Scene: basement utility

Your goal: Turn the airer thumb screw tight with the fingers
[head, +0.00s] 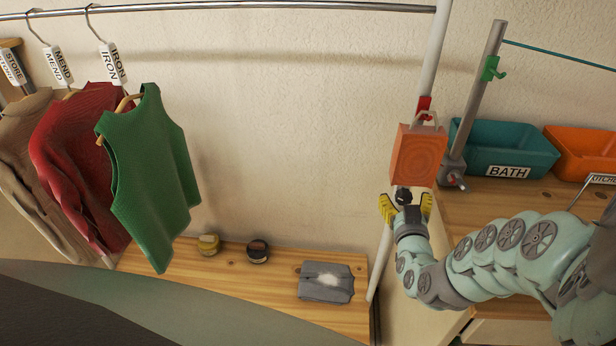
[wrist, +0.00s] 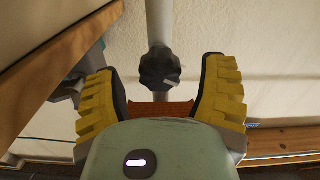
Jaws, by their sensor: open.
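A black lobed thumb screw (wrist: 160,68) sits on a pale upright pole (wrist: 159,20) in the wrist view. A small light mark shows on its lower right. My gripper (wrist: 161,85) is open, with one yellow ridged finger on each side of the screw and a gap on both sides. In the head view the dark screw (head: 403,196) shows between the yellow fingers of my gripper (head: 407,203), just below an orange block (head: 417,156). Whether the screw is seated tight cannot be seen.
The orange block hangs close above my gripper by a red clip (head: 424,106). To the right are a grey post (head: 482,85), a teal BATH bin (head: 503,149) and an orange bin (head: 583,152). Clothes (head: 150,180) hang at left above a wooden bench (head: 240,285) with a folded grey cloth (head: 326,282).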

